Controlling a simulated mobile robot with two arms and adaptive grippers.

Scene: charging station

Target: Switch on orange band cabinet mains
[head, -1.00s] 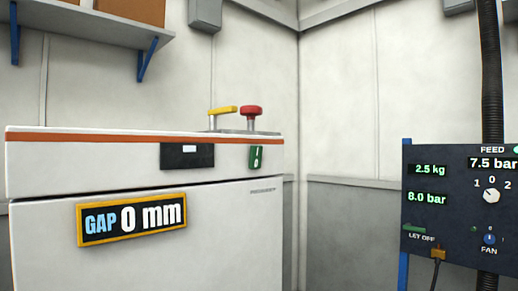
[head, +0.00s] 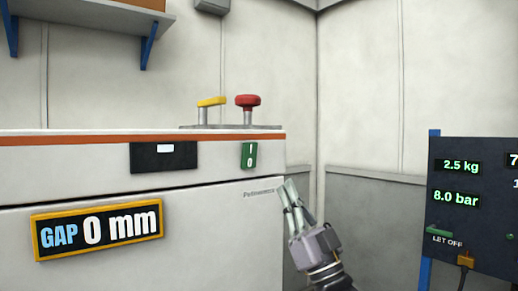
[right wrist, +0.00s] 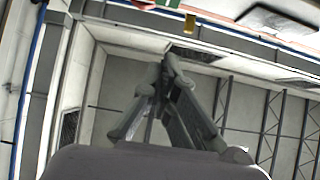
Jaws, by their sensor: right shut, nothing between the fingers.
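The white cabinet (head: 200,225) with an orange band (head: 60,140) fills the left of the head view. A green switch (head: 249,155) marked I and O sits on its front, near the right edge under the band. My right gripper (head: 287,189) is shut and empty, below and to the right of the switch, beside the cabinet's right edge, apart from the switch. In the right wrist view its closed fingers (right wrist: 168,65) point ahead. My left gripper is not in view.
A yellow lever (head: 211,102) and a red mushroom button (head: 248,101) stand on the cabinet top. A GAP 0 mm sign (head: 97,229) is on the front. A dark control panel (head: 480,205) stands at the right. A shelf (head: 100,14) hangs upper left.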

